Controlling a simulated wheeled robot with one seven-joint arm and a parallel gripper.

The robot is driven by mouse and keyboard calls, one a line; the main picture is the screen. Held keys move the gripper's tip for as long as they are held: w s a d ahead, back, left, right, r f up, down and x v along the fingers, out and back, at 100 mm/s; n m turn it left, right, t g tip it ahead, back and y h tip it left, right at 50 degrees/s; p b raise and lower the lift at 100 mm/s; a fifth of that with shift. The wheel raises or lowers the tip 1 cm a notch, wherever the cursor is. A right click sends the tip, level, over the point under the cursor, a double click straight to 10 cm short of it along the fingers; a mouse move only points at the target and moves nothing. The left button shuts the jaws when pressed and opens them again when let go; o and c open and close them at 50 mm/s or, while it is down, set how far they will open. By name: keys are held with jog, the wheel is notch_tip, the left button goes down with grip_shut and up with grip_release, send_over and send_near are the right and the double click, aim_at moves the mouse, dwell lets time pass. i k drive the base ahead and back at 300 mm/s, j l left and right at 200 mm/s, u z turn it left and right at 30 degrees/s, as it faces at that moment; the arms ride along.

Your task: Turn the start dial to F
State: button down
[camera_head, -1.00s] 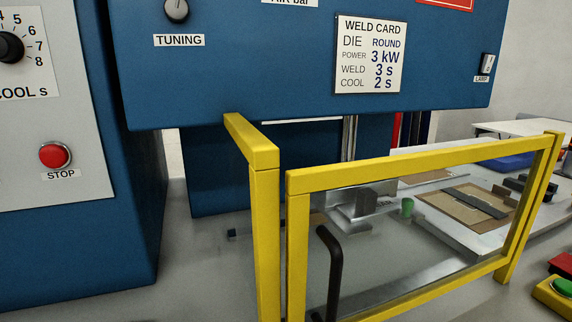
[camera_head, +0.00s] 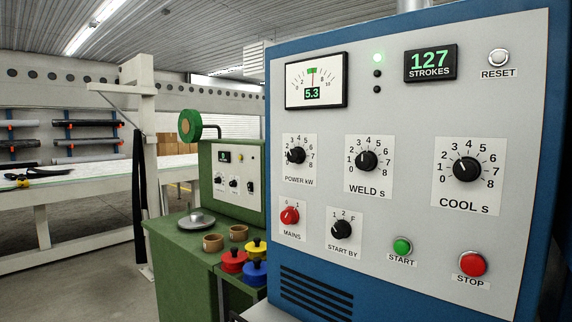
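The start dial (camera_head: 341,229) is a black knob on a white plate labelled START BY, low on the grey control panel (camera_head: 420,120) of the blue machine. Its marks 1, 2 and F run from left to right above the knob. The pointer seems to lean up and left, toward 1, but it is too small to be sure. Nothing covers the dial. My gripper is not in view.
The red MAINS knob (camera_head: 289,215) is left of the dial. The green START button (camera_head: 402,246) and red STOP button (camera_head: 472,263) are to its right. POWER, WELD and COOL dials sit above. A green bench (camera_head: 180,262) with coloured-knobbed pieces stands left.

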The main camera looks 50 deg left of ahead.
aim_at(341, 229)
jog(key=u, duration=1)
